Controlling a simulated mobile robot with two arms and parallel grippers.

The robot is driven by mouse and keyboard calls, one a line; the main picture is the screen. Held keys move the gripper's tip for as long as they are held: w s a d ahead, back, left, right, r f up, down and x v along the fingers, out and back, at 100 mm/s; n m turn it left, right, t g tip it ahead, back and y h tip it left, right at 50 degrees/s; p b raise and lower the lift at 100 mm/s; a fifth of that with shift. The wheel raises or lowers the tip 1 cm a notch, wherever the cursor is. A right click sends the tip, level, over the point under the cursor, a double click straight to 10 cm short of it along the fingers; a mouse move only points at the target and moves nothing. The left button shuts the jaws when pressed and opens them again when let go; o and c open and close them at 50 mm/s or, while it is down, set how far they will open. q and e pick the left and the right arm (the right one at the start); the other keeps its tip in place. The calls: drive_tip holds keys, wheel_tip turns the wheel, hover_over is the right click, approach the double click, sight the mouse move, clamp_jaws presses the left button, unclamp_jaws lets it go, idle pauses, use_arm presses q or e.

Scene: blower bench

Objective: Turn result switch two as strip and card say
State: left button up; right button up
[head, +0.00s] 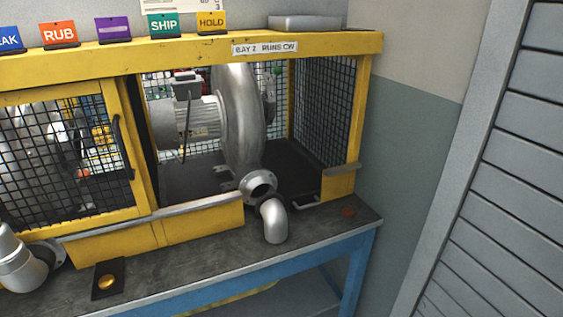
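A white label strip (265,47) on the yellow top beam reads "BAY 2 RUNS CW". Coloured cards stand along the beam: a blue one (8,40) ending in "EAK", orange "RUB" (59,34), a purple one (115,28) with unreadable text, green "SHIP" (164,25) and yellow "HOLD" (211,22). A white paper (180,4) is cut off at the top edge. A black plate with a round brass-coloured piece (107,281) lies on the bench; I cannot tell whether it is a switch. No result switch is identifiable. Neither gripper is in view.
A mesh door (62,160) covers the left bay. Another pipe elbow (18,262) is lower left. A grey shutter (510,190) stands right.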

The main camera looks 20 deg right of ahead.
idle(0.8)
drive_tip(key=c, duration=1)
